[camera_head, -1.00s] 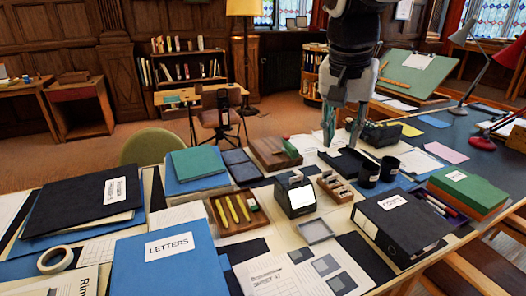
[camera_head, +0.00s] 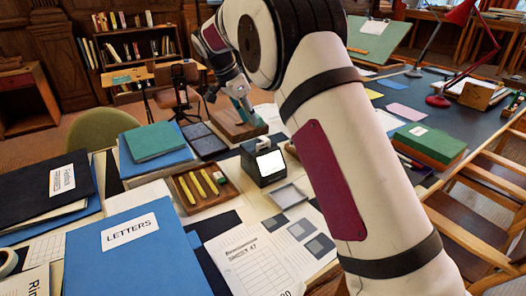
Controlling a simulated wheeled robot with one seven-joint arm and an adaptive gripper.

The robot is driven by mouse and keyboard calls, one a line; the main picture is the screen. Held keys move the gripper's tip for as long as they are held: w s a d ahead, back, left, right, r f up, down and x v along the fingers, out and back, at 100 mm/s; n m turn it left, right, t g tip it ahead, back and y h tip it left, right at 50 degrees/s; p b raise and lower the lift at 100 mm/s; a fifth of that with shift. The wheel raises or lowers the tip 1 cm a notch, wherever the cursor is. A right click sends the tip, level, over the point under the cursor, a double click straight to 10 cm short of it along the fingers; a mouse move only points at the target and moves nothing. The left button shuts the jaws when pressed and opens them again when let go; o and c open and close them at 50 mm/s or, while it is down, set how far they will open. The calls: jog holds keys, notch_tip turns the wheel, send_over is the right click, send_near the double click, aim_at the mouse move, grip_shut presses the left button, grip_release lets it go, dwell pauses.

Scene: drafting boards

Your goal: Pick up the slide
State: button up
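I cannot pick out a slide for certain at this size. A black box with a lit white screen (camera_head: 270,163), which looks like a slide viewer, stands near the middle of the table. An empty-looking shallow grey tray (camera_head: 287,195) lies in front of it. My gripper (camera_head: 241,108) points down at a brown wooden block or box (camera_head: 224,126) behind the viewer, its teal fingertips close above or at its top. Whether the fingers hold anything is too small to tell. My arm covers the right middle of the table.
A wooden tray with yellow pens (camera_head: 201,187) lies left of the viewer. Blue and green folders (camera_head: 153,141), a large blue LETTERS folder (camera_head: 131,243) and black folders (camera_head: 43,187) fill the left. A green box (camera_head: 430,138) and red lamp (camera_head: 438,101) stand right. Printed sheets lie in front.

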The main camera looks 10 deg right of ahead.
aim_at(263, 149)
jog(key=x, duration=1.1)
jog(key=shift+w+f+b, duration=0.25)
jog(key=shift+b, duration=0.15)
jog(key=shift+a, duration=0.1)
grip_shut()
